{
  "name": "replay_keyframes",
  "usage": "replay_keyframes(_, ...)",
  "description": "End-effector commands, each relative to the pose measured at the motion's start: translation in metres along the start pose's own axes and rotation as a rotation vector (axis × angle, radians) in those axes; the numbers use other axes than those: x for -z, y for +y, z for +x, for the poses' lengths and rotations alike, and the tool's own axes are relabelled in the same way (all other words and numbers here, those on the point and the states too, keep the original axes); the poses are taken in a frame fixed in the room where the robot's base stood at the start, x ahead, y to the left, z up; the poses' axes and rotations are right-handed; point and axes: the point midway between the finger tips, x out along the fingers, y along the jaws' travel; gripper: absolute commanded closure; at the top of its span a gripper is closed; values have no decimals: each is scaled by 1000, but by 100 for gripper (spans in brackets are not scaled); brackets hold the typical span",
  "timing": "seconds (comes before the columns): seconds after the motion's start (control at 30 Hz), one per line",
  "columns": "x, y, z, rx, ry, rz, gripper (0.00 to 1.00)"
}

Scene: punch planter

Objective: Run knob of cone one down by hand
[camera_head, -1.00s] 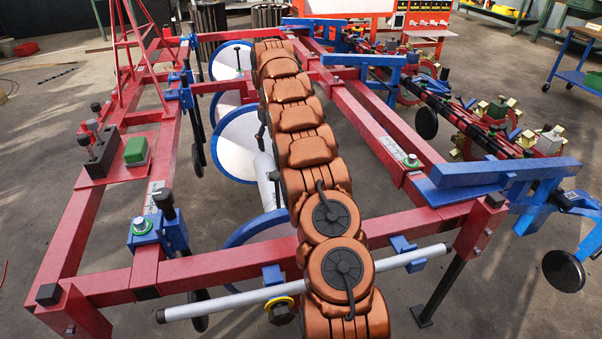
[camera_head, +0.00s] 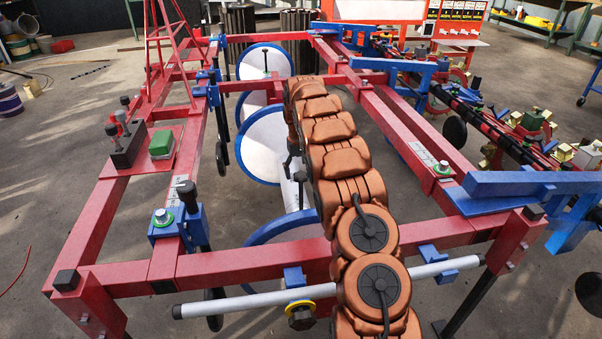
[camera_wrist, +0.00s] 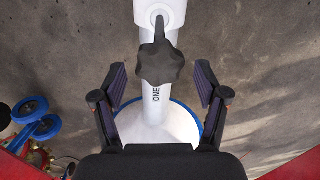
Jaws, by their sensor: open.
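In the wrist view a black lobed knob (camera_wrist: 160,62) sits on a white tube (camera_wrist: 157,105) marked ONE, with a pale disc edged in blue (camera_wrist: 185,122) below it. My gripper (camera_wrist: 161,82) is open and empty. Its two dark fingers stand apart on either side of the tube, with the knob in line with the gap and slightly above the fingertips in the picture. I see no contact with the knob.
A red frame (camera_head: 90,220) surrounds the work area, with a grey bar (camera_head: 245,302) across its front. Several white discs with blue rims (camera_head: 262,145) hang inside it. Blue brackets (camera_head: 520,183) stick out at the right. Open floor lies at the left.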

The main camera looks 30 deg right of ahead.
Motion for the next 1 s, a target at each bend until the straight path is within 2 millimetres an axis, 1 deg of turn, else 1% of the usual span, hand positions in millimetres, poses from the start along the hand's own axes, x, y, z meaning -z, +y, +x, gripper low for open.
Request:
replay_keyframes(0.27,0,0,2,0,1,0,27)
replay_keyframes(0.83,0,0,2,0,2,0,86)
replay_keyframes(1.0,0,-1,-1,1,1,21,87)
